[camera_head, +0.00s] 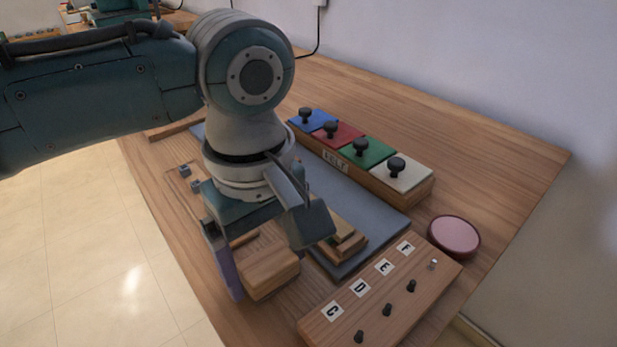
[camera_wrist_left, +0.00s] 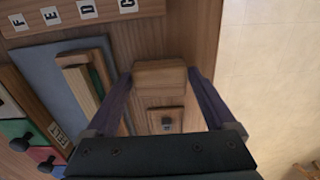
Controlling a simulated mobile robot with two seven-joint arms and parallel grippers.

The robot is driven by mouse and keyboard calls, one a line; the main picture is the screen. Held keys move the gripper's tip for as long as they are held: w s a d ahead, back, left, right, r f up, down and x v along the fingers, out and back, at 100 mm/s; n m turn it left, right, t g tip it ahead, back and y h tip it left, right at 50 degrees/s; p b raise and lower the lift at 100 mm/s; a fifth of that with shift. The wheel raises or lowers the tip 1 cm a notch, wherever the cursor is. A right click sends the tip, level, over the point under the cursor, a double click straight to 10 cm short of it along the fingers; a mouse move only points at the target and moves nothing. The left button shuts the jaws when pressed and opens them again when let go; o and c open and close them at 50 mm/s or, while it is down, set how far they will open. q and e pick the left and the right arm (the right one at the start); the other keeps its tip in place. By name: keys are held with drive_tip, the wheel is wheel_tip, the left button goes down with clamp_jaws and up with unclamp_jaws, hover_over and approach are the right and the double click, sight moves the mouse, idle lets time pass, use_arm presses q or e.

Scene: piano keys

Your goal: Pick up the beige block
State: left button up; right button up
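A beige wooden block (camera_head: 270,268) lies near the table's front edge; it also shows in the left wrist view (camera_wrist_left: 160,78). My left gripper (camera_wrist_left: 160,74) points down over it, with one purple finger on each side of the block. The fingers stand wide apart, close to the block's sides; any gap is too small to be sure of. In the head view one finger shows left of the block, and the other is hidden. My right gripper is not in view.
A grey mat (camera_head: 370,210) holds stacked wooden pieces (camera_head: 345,243) beside my gripper. A felt tray (camera_head: 335,160) with several knobbed coloured blocks stands behind. A lettered key board (camera_head: 385,300) is at front right, near a pink disc (camera_head: 454,236). The right back tabletop is clear.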

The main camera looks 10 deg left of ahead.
sight(267, 261)
use_arm(q)
drive_tip(key=c, duration=1)
wheel_tip(267, 261, up, 20)
drive_tip(key=p, duration=0.6)
drive_tip(key=shift+p, duration=0.35)
drive_tip(key=o, duration=0.7)
drive_tip(key=c, duration=0.8)
